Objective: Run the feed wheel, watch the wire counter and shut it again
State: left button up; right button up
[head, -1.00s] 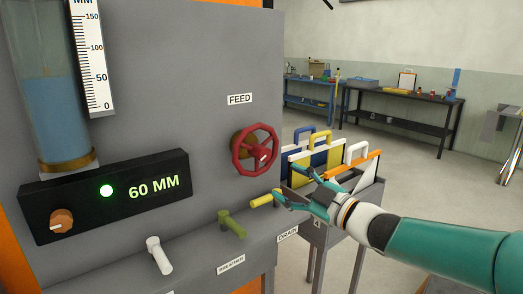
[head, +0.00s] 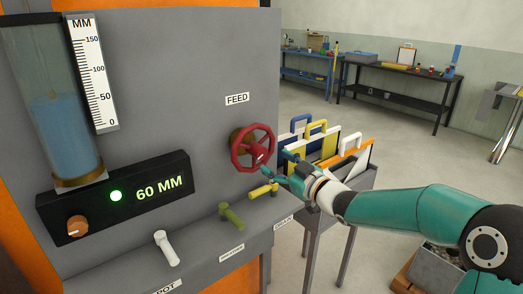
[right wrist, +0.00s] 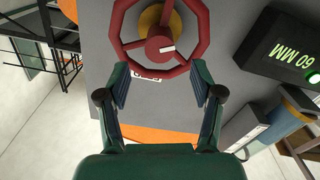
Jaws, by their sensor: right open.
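The red feed wheel (head: 252,148) sits on the grey panel under the FEED label (head: 237,99). My right gripper (head: 279,168) is open and empty at the wheel's lower right. In the right wrist view, the open fingers (right wrist: 160,82) point at the wheel (right wrist: 196,40), whose rim lies just past the fingertips; I cannot tell if they touch. The glass tube (head: 35,55) holds blue water (head: 68,130) up to about the scale's 50 mark. My left gripper is out of view.
Yellow (head: 262,190), green (head: 231,214) and white (head: 166,247) levers line the ledge below; the yellow one is close under my gripper. A rack of handled boards (head: 325,150) stands to the right of the panel. Benches (head: 400,80) stand far behind.

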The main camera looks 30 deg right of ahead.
aim_at(263, 154)
jog(key=w, duration=0.2)
jog(key=w+a+p, duration=0.1)
jog(key=w, duration=0.4)
jog(key=shift+a+p, duration=0.15)
jog(key=shift+p, duration=0.15)
grip_shut()
